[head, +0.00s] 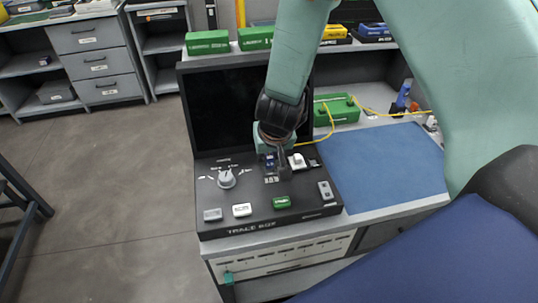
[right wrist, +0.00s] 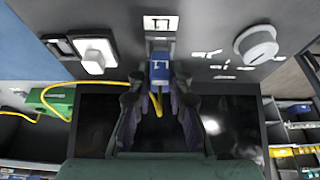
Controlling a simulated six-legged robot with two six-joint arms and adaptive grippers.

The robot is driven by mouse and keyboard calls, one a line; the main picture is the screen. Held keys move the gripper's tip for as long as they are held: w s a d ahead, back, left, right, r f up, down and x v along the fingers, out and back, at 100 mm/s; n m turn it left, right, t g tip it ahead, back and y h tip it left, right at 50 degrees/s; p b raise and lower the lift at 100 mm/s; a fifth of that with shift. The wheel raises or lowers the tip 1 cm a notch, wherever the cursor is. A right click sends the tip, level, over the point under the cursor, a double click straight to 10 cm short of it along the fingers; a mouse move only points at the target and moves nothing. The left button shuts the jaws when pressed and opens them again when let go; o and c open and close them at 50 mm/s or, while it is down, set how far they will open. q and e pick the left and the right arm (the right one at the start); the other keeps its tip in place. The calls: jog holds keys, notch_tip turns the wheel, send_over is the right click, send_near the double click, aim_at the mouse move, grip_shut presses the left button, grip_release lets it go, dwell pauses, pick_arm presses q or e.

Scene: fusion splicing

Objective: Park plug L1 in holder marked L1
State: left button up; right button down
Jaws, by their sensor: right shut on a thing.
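The blue plug marked L1 (right wrist: 159,70) is between the fingers of my right gripper (right wrist: 159,92), which is shut on it. A yellow cable (right wrist: 156,106) runs back from the plug. The holder (right wrist: 160,46) under the white L1 label (right wrist: 160,23) is directly in front of the plug, in line with it. The plug's front end meets or nearly meets the holder; I cannot tell how far in it is. In the head view my right gripper (head: 278,168) points down at the panel of the trace box (head: 258,211) and partly hides the plug. My left gripper is not in view.
A white switch (head: 298,161) stands close right of the gripper. A grey knob (head: 227,178) is to the left, and a dark screen (head: 226,110) rises behind. A green box (head: 338,109) with yellow cable and a clear blue mat (head: 385,163) are to the right.

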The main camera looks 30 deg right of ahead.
jog(key=shift+f+b, duration=0.5)
jog(key=shift+f, duration=0.1)
jog(key=c, duration=1.2)
grip_release()
jog(key=shift+v, duration=3.8)
jog(key=shift+s, duration=0.1)
